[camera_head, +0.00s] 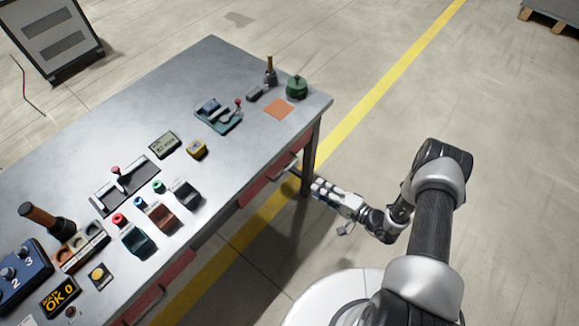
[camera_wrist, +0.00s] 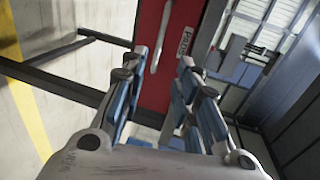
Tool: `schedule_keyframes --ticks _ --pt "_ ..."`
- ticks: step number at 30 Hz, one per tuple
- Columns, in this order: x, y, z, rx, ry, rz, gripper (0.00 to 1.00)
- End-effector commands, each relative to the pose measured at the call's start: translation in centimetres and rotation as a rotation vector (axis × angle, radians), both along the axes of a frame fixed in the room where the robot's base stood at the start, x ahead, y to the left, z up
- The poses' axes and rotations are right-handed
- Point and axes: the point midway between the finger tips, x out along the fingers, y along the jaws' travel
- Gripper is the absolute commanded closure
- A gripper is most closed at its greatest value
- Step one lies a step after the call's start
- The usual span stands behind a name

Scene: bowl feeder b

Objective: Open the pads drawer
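The pads drawer has a red front (camera_wrist: 178,70) with a white label (camera_wrist: 183,40) that seems to read "Pads". Its pale bar handle (camera_wrist: 160,38) shows between my fingertips in the wrist view. In the head view the red front (camera_head: 254,190) sits under the table's right side and looks shut, with its handle (camera_head: 286,167) near the far corner. My gripper (camera_wrist: 157,72) is open, its blue-padded fingers apart on either side of the handle's near end. No contact shows. In the head view my gripper (camera_head: 318,187) is just right of the handle.
The grey table (camera_head: 225,75) carries buttons, a lever unit (camera_head: 124,183) and a green pot (camera_head: 297,87). A dark table leg (camera_head: 309,160) stands close to my gripper. Another red drawer with a handle (camera_head: 147,302) is nearer me.

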Motion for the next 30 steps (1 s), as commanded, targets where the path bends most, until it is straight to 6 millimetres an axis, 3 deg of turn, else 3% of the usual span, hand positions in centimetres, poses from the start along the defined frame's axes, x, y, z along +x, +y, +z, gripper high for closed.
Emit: schedule_keyframes --ticks 18,24,30 --pt "7.5 10.1 -2.8 0.0 0.0 0.008 0.71" --pt "9.2 12.1 -3.2 0.0 -0.001 0.006 0.71" --pt "9.8 12.8 -3.3 0.001 0.002 0.005 0.71"
